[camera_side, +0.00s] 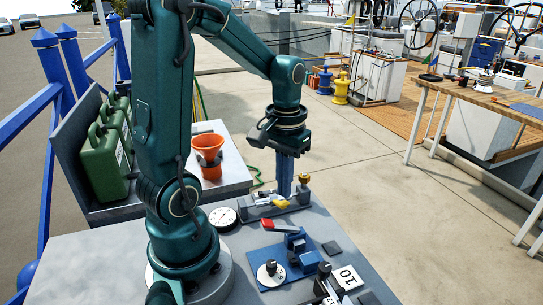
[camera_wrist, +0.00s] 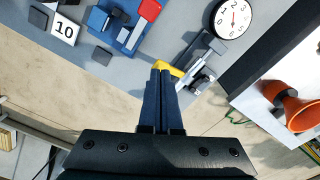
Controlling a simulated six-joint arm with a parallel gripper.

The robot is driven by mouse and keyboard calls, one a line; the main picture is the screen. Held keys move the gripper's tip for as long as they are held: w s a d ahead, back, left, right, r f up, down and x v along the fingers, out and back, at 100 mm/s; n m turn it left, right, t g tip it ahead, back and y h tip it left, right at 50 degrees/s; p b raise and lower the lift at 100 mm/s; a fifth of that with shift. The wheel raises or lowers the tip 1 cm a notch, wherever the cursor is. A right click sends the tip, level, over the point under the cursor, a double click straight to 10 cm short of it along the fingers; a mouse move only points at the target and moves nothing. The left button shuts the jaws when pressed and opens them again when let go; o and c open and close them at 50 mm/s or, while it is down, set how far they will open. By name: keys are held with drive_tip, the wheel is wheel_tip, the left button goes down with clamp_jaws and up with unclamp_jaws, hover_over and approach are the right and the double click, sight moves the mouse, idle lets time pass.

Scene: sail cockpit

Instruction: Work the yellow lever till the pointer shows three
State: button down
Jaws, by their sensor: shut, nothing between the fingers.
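The yellow lever (camera_side: 281,204) shows as a small yellow piece on a grey metal fixture (camera_side: 262,208) at the table's back edge. In the wrist view the yellow lever (camera_wrist: 168,69) lies right at my fingertips; whether they touch it I cannot tell. My gripper (camera_side: 284,193) points down with its blue fingers together and empty, and its fingers (camera_wrist: 162,73) also fill the middle of the wrist view. A round white dial (camera_wrist: 233,18) stands beside the fixture, also in the side view (camera_side: 223,217). Its pointer is too small to read surely.
A blue device with a red handle (camera_side: 267,225) stands in front of the fixture. A card marked 10 (camera_side: 347,278) lies near the front right. An orange bucket (camera_side: 209,156) stands on the neighbouring bench, with green cans (camera_side: 104,160) farther left.

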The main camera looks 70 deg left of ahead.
sight(284, 202)
drive_tip(key=shift+f, duration=0.1)
drive_tip(key=shift+f, duration=2.15)
drive_tip(key=shift+r, duration=3.3)
drive_tip(key=shift+s+d+f, duration=0.15)
drive_tip(key=shift+s, duration=0.05)
drive_tip(key=s+d+r+m+t, duration=0.3)
drive_tip(key=d+r+m+t, duration=0.2)
drive_tip(key=d, duration=0.5)
drive_tip(key=shift+s+d+m+t, duration=0.15)
drive_tip(key=shift+s+m+t, duration=0.15)
drive_tip(key=shift+s+m, duration=0.15)
